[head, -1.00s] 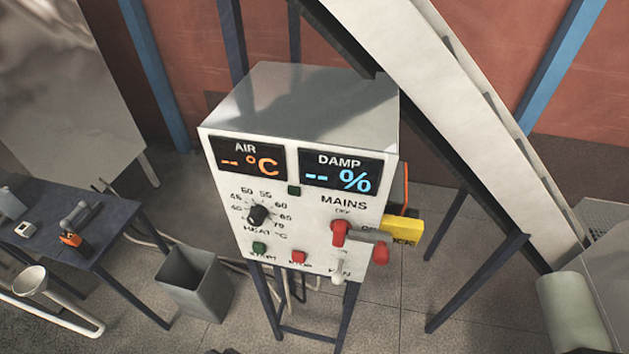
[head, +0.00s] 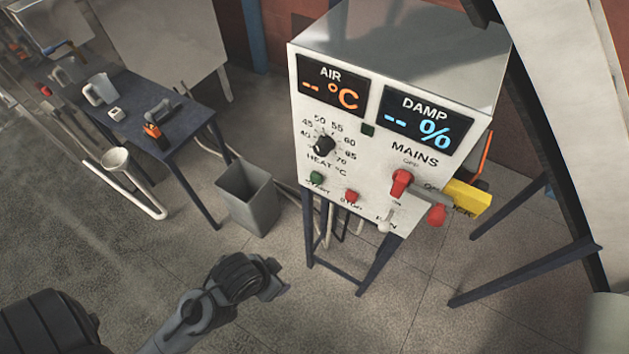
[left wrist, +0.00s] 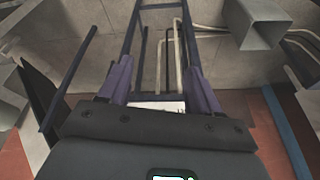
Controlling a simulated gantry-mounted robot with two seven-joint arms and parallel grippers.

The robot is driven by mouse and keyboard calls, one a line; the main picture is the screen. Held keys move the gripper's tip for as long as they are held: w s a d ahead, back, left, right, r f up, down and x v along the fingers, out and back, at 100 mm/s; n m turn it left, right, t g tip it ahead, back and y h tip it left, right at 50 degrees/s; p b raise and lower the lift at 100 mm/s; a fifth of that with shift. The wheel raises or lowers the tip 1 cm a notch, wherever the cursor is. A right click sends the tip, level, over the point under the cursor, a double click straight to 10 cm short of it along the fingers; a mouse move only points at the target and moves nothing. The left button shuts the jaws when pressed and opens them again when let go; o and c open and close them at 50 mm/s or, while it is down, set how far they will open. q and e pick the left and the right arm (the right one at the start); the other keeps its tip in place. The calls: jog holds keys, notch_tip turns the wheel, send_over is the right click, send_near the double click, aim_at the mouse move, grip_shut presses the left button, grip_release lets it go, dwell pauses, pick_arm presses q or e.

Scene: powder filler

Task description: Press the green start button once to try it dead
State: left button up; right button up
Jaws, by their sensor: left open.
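The green start button (head: 317,178) is at the lower left of the white control box's front (head: 300,120), above a START label. My left gripper (head: 276,278) is low in front of the box, below and left of the button, apart from it and empty. The left wrist view shows what look like its two fingers spread apart (left wrist: 160,72), with a small piece of a white surface between them. The red stop button (head: 352,196) is right of the green one. The AIR display (head: 330,88) and DAMP display (head: 425,120) show dashes. My right gripper is out of view.
The red mains switch (head: 401,182), a yellow tag (head: 466,197) and a small toggle (head: 385,222) are at the box's lower right. A grey bin (head: 246,198) stands left of the box's legs. A blue table (head: 190,125) with tools is farther left. Floor before the box is clear.

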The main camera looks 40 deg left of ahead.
pick_arm(q)
grip_shut()
dwell(1.6)
